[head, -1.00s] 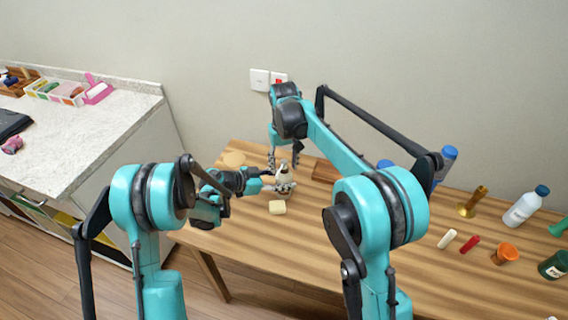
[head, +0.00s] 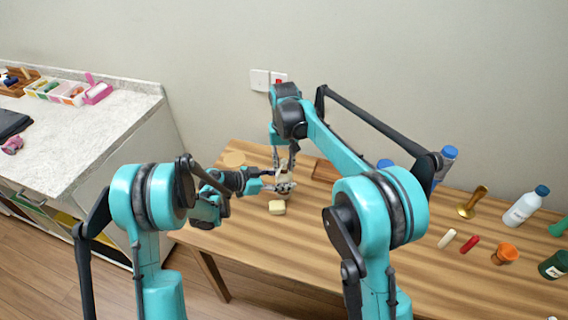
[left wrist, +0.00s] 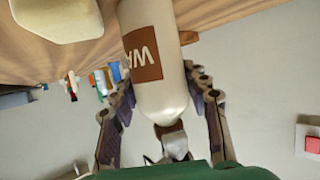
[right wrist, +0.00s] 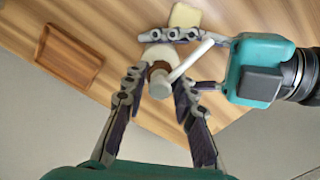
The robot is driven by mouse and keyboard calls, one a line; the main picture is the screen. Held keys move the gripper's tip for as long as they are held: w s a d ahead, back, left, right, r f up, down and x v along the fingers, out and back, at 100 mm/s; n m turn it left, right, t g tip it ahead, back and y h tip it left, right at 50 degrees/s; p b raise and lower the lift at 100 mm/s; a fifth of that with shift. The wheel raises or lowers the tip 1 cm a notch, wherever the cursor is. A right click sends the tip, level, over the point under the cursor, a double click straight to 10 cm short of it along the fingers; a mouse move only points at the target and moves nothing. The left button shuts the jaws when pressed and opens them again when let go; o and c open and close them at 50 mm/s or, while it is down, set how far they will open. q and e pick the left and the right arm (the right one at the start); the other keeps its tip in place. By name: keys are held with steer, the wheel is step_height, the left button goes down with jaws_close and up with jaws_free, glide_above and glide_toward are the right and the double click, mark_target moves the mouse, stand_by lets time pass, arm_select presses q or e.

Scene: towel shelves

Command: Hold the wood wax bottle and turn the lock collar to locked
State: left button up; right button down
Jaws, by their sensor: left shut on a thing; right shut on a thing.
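The wood wax bottle (left wrist: 165,85) is cream-white with a brown label and stands on the wooden table. In the left wrist view its label shows upside down. My left gripper (head: 279,185) is shut on the bottle's body from the left side. My right gripper (head: 285,160) points down from above. Its fingers (right wrist: 158,82) are shut on the lock collar (right wrist: 158,70) at the bottle's top, which shows brownish under a white nozzle (right wrist: 188,63). The fingers hide part of the collar, and I cannot read its lock position.
A cream block (head: 277,207) lies close in front of the bottle. A wooden tray (head: 324,170) and a round wooden disc (head: 233,159) are nearby. On the right are a brass-coloured piece (head: 472,202), an orange cup (head: 505,253) and a white bottle (head: 525,207).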

steer(key=m, duration=1.1)
steer(key=shift+m, duration=0.3)
stand_by(0.5)
steer(key=c, duration=1.2)
jaws_free()
steer(key=shift+r, duration=0.1)
step_height(320, 180, up, 12)
